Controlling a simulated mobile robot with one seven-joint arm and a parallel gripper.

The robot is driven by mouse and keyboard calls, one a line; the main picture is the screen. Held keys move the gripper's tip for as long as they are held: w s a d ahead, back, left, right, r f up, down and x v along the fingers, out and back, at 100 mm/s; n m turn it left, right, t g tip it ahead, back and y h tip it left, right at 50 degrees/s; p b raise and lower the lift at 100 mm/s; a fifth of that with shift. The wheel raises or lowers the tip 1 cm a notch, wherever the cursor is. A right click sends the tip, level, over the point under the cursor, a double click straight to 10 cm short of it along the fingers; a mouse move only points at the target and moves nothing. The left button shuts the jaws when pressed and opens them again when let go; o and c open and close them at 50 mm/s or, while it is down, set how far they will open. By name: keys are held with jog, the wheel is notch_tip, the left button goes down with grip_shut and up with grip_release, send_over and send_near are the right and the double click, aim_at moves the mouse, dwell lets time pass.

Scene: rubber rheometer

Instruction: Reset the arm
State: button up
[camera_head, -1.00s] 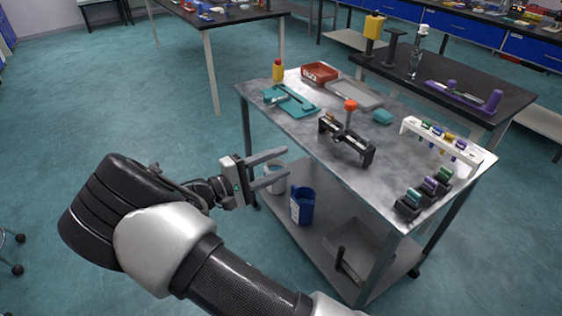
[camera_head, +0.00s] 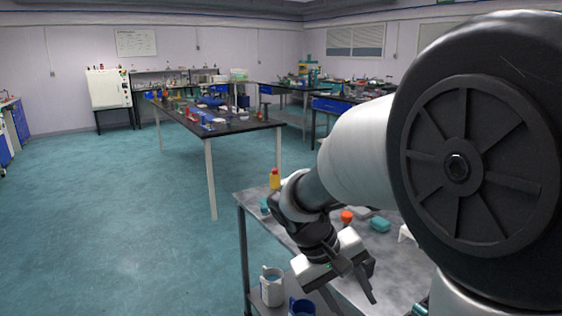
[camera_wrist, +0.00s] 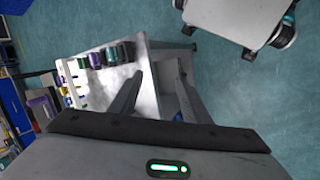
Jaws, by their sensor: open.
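My arm reaches across the right half of the head view, its large round joint close to the camera. My gripper (camera_head: 352,298) points down at the near edge of the grey metal cart (camera_head: 243,205). In the wrist view my gripper (camera_wrist: 159,68) has its two fingers apart with nothing between them. The cart top (camera_wrist: 152,100) shows behind and beside the fingers. I cannot tell the exact height of the fingers over the cart. Much of the cart top is hidden by my arm in the head view.
A yellow bottle with a red cap (camera_head: 275,180), an orange knob (camera_head: 347,216) and a teal block (camera_head: 380,224) are on the cart. A white mug-like container (camera_head: 271,287) and a blue one (camera_head: 302,307) stand on its lower shelf. Open floor (camera_head: 110,230) lies to the left.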

jog(key=s+r+m+t+y, duration=0.2)
jog(key=s+r+t+y, duration=0.3)
jog(key=s+r, duration=0.65)
notch_tip(320, 180, up, 21)
jog(key=p, duration=2.3)
jog(key=shift+s, duration=0.4)
jog(key=shift+c, duration=1.5)
